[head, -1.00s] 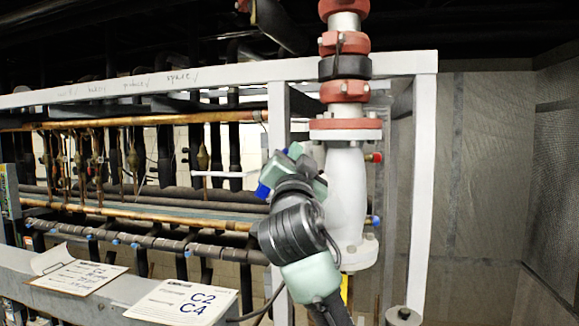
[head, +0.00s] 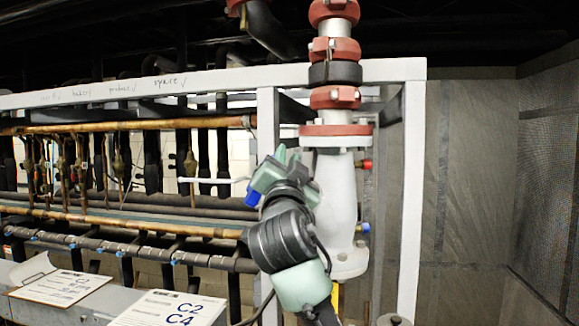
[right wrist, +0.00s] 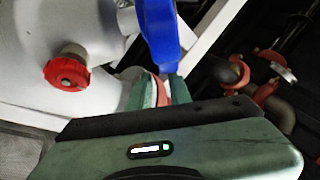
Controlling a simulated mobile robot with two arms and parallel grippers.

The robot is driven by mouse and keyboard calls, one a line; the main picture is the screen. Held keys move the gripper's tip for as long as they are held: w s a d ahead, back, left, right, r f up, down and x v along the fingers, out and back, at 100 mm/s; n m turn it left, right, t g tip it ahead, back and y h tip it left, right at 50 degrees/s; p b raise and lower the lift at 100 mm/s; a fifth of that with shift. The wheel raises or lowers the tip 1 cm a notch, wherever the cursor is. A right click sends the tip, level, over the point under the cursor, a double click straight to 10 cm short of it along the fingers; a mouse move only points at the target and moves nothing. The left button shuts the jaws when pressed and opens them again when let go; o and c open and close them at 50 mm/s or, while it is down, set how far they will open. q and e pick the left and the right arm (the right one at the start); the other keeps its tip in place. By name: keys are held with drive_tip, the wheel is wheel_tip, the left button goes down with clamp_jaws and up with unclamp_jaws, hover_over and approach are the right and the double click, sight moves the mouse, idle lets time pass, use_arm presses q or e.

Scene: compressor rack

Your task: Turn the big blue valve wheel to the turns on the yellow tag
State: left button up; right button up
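The valve body (head: 337,195) is a white upright casting with red flanges above it in the head view. A small patch of blue (head: 253,193), likely part of the valve wheel, shows beside my right gripper; the rest is hidden. My right gripper (head: 286,158) is in front of the valve body's left side. In the right wrist view, a blue piece (right wrist: 160,35) reaches down to the tips of my right gripper (right wrist: 162,82). The fingers are parted by a narrow gap; contact is unclear. A yellow strip (head: 335,297), perhaps the tag, is partly hidden, its writing unreadable. My left gripper is out of view.
A grey rack frame (head: 412,190) stands around the valve. Copper and dark pipes (head: 120,228) run along the left. Two paper sheets (head: 62,287) (head: 168,310) lie on the lower left ledge. A red cap (right wrist: 67,72) projects from the white body in the right wrist view.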

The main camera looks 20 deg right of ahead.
drive_tip(key=shift+w+a+f+y, duration=0.3)
drive_tip(key=shift+w+f+y, duration=0.25)
drive_tip(key=shift+w, duration=0.15)
drive_tip(key=shift+d+r, duration=0.15)
drive_tip(key=shift+r, duration=0.1)
drive_tip(key=shift+w+d+r+n, duration=0.1)
drive_tip(key=shift+w+r+n, duration=0.05)
drive_tip(key=shift+r+n, duration=0.15)
drive_tip(key=shift+w+d+r, duration=0.1)
drive_tip(key=shift+w+r, duration=0.6)
drive_tip(key=shift+r, duration=0.15)
drive_tip(key=shift+w+r, duration=0.15)
drive_tip(key=shift+r, duration=0.45)
drive_tip(key=shift+d+r, duration=0.15)
drive_tip(key=shift+r, duration=0.15)
drive_tip(key=shift+s+d+r, duration=0.3)
drive_tip(key=shift+d+r, duration=0.55)
drive_tip(key=shift+d, duration=0.05)
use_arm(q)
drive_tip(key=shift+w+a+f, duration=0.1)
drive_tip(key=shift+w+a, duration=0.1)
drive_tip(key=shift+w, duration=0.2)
use_arm(e)
drive_tip(key=shift+d+r+h, duration=0.2)
drive_tip(key=shift+r+h, duration=0.05)
drive_tip(key=shift+r, duration=0.3)
